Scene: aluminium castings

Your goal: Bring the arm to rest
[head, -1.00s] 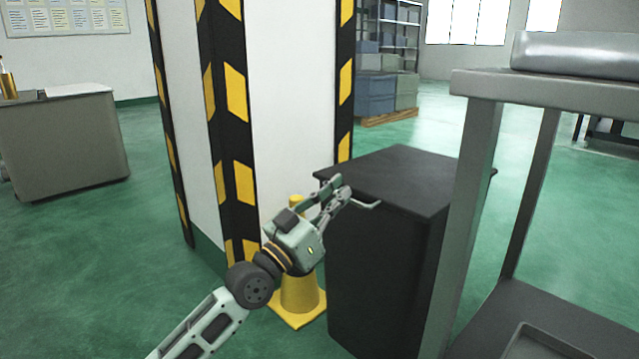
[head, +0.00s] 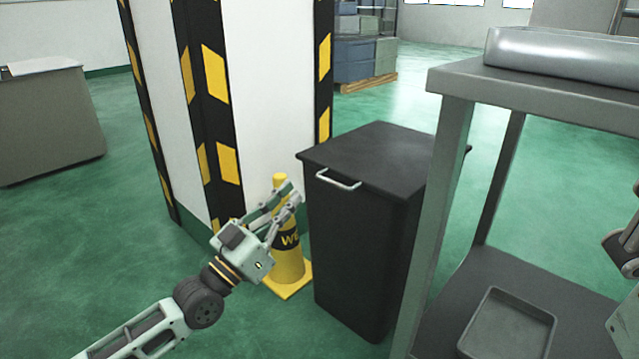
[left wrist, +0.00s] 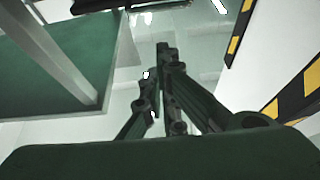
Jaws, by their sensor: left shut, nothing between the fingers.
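My left gripper (head: 291,194) is in the head view, left of the black bin (head: 365,240) and in front of the yellow cone (head: 290,262). It is shut and empty, and apart from the bin's handle (head: 338,181). In the left wrist view its fingers (left wrist: 162,50) come together at their tips with nothing between them. Part of my right arm (head: 628,245) shows at the right edge of the head view; its fingertips cannot be made out.
A pillar (head: 265,90) with black and yellow stripes stands behind the cone. A grey metal table (head: 530,90) with a lower shelf and a tray (head: 508,325) stands right of the bin. A grey cabinet (head: 50,125) is at the far left. Green floor (head: 120,240) is open at left.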

